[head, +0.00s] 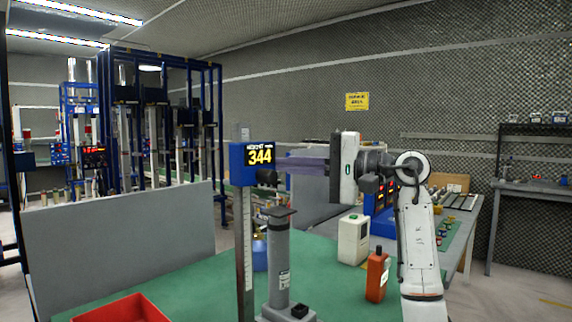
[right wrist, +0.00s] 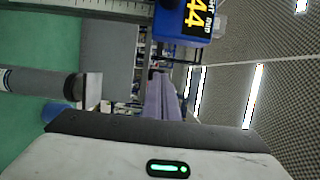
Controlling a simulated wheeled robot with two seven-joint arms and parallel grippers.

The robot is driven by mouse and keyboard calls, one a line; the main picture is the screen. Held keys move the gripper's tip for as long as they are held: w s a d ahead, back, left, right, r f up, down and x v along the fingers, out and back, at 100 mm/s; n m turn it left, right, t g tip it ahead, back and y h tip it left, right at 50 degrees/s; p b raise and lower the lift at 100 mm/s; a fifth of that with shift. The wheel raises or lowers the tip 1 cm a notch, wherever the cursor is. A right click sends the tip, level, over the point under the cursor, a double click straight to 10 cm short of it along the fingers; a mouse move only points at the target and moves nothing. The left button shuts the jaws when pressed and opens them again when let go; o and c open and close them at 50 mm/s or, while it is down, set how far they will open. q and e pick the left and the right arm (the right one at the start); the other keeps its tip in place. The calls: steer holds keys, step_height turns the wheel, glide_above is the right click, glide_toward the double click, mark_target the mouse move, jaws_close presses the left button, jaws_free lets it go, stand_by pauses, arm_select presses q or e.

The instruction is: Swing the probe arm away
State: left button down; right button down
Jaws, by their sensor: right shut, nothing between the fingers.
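The height gauge has a blue display head (head: 250,162) reading 344 on an upright ruled column (head: 245,250). A short black piece, which looks like the probe arm (head: 267,177), sticks out to the right from below the display. My right gripper (head: 284,163) comes in from the right with its purple-grey fingers shut and empty. Its tips are close to the display and the black piece; I cannot tell whether they touch. The right wrist view shows the fingers (right wrist: 158,88) together and the display (right wrist: 183,20) beyond them. A grey cylinder (head: 279,265) with a dark cap stands below the probe arm.
A blue instrument box (head: 382,215) stands behind my right arm.

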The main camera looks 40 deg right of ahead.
arm_select(q)
steer(key=shift+r, duration=0.1)
arm_select(e)
steer(key=shift+w, duration=0.1)
